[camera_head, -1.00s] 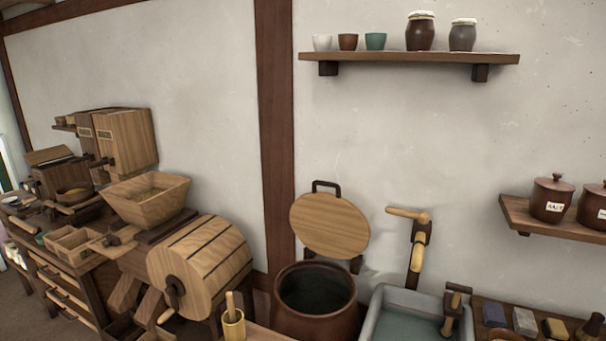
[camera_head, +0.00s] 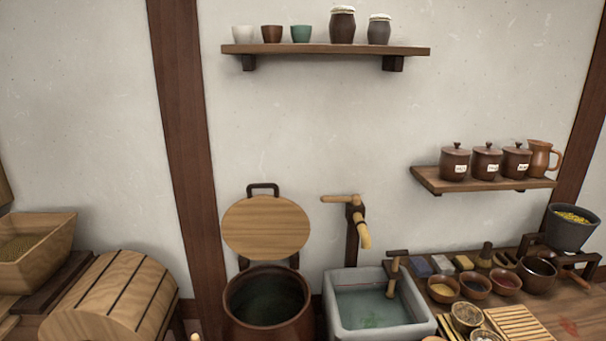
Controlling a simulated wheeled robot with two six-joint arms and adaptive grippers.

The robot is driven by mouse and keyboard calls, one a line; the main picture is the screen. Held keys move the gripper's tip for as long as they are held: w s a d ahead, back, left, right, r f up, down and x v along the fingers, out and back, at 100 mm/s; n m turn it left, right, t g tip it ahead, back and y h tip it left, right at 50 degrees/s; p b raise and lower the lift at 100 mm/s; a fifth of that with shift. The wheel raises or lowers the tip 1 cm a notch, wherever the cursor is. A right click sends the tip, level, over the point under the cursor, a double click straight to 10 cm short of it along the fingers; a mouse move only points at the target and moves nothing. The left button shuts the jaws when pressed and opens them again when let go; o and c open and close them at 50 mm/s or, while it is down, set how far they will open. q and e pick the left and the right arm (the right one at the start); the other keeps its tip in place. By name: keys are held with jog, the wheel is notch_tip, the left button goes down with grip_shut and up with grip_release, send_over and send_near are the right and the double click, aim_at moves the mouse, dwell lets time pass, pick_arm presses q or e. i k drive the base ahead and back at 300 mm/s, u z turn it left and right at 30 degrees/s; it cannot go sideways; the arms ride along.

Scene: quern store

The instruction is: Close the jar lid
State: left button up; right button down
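The large brown jar (camera_head: 268,326) stands against the wall, below the middle of the picture. Its mouth is open and its inside is dark. The round wooden lid (camera_head: 266,228) stands upright behind the mouth, leaning near the wall, with a dark handle (camera_head: 263,188) on its top edge and dark hinge-like brackets at its lower edge. Neither of my grippers shows in the head view.
A stone basin (camera_head: 378,322) with water stands right of the jar, below a wooden spout (camera_head: 357,222). A wooden drum machine (camera_head: 112,300) stands to the left. A counter with several bowls extends right. A shelf (camera_head: 325,49) hangs above.

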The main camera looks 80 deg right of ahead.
aim_at(259, 227)
jog(key=z, duration=0.8)
jog(key=i, duration=0.7)
jog(key=z, duration=0.7)
